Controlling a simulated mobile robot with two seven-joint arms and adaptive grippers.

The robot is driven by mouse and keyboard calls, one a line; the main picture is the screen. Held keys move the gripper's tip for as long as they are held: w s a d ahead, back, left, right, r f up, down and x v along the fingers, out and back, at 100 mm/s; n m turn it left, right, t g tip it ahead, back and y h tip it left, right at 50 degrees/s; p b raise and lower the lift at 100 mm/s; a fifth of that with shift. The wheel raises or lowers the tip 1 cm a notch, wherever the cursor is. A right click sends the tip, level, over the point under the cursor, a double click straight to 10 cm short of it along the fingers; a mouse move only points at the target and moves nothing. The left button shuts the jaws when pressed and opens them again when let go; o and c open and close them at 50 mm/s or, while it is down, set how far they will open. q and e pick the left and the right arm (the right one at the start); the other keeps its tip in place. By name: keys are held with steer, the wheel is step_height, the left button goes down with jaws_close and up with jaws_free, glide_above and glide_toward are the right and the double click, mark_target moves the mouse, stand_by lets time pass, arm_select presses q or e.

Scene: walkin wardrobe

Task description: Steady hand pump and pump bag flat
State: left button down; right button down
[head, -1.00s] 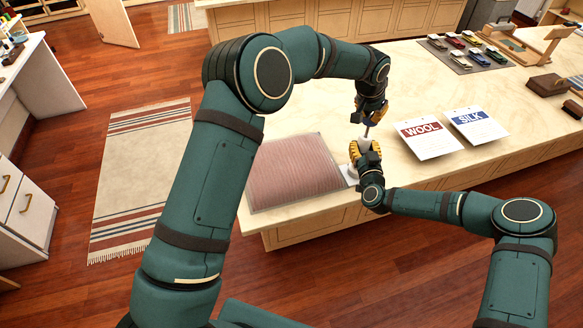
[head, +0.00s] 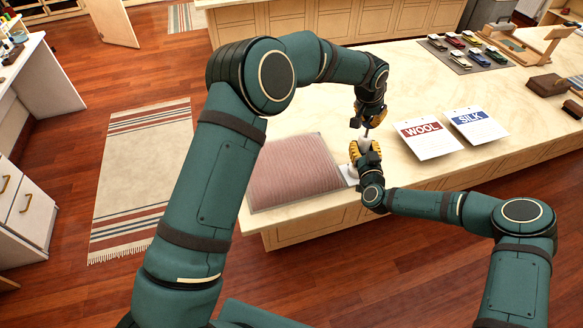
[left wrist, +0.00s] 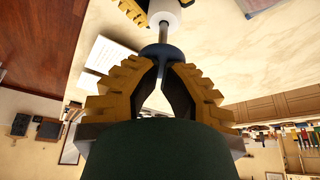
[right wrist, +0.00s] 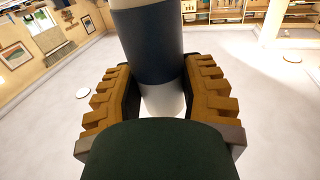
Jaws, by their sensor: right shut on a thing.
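The bag (head: 295,172) lies on the island counter, a clear-edged rectangle with pink striped contents and a slightly rounded top. The hand pump (head: 364,143) stands upright by its right edge, on a white piece. The right wrist view shows the pump's dark blue band (right wrist: 148,48) between my right gripper's fingers (right wrist: 158,85). My right gripper (head: 364,152) is shut on the pump body. My left gripper (head: 364,123) is above it. In the left wrist view its fingertips (left wrist: 163,68) nearly meet at the dark pump handle (left wrist: 160,51), which a metal rod joins to the white body.
A WOOL card (head: 428,138) and a SILK card (head: 476,126) lie right of the pump. The counter's front edge is close to the bag and pump.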

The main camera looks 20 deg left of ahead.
mark_target(367, 123)
arm_select(q)
steer(key=shift+f, duration=1.7)
steer(key=shift+r, duration=2.7)
steer(key=shift+r, duration=2.5)
arm_select(e)
steer(key=shift+c, duration=2.3)
jaws_free()
